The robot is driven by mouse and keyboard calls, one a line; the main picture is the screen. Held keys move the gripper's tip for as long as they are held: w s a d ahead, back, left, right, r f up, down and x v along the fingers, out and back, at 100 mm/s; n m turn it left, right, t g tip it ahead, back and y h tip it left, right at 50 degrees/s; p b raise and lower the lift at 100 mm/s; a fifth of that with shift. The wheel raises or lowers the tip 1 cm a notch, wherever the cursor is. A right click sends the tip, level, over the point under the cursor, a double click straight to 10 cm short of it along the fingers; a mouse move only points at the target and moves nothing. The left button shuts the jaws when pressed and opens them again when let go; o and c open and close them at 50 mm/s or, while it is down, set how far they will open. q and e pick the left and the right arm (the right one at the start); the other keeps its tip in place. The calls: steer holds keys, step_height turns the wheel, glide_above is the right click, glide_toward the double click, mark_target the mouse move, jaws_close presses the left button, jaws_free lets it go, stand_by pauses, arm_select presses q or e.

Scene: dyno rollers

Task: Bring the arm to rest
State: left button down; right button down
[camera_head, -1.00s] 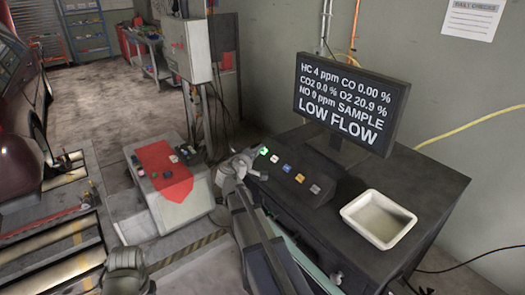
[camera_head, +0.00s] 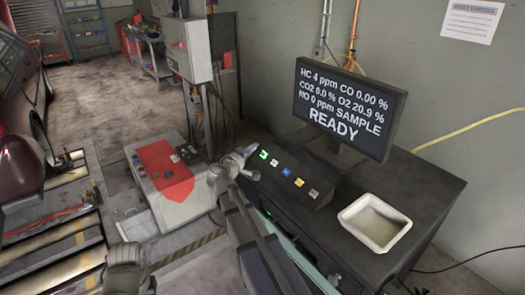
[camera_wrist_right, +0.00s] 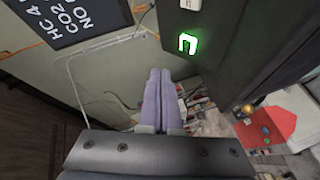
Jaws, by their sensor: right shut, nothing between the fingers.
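My right gripper (camera_head: 246,152) is at the left end of the sloped button panel (camera_head: 300,181), just left of the green-lit button (camera_head: 263,154). Its two fingers (camera_wrist_right: 160,95) are together and empty in the right wrist view. They are apart from the green-lit button (camera_wrist_right: 188,44), which lies up and to the right there. My right arm (camera_head: 255,240) reaches up along the left side of the dark cabinet. A grey part of my left arm (camera_head: 126,268) shows at the bottom left; its gripper is not visible.
The monitor (camera_head: 345,107) reads READY on its last line. A white tray (camera_head: 352,214) sits on the dark cabinet (camera_head: 432,185). A control box with a red top (camera_head: 165,176) stands left of my right gripper. Open floor (camera_head: 100,100) lies behind it.

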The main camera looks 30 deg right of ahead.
steer(key=shift+s+a+r+p, duration=0.1)
steer(key=shift+a+r+p, duration=0.55)
steer(key=shift+r, duration=0.2)
steer(key=s+a+f+g+y+b, duration=0.2)
steer(key=s+a+f+g+y, duration=0.1)
steer(key=s+a+f, duration=0.5)
steer(key=s+a+f+g+y+b, duration=0.3)
steer(key=s+a+f+y, duration=0.2)
steer(key=a, duration=1)
steer(key=s+a+f+n+g+y+b, duration=0.1)
steer(key=s+a+f+y, duration=0.3)
steer(key=s+a+f, duration=0.7)
steer(key=shift+s+a+f+g+b, duration=0.45)
steer(key=shift+s+g+b, duration=0.25)
steer(key=shift+s+g, duration=0.3)
steer(key=shift+s, duration=0.1)
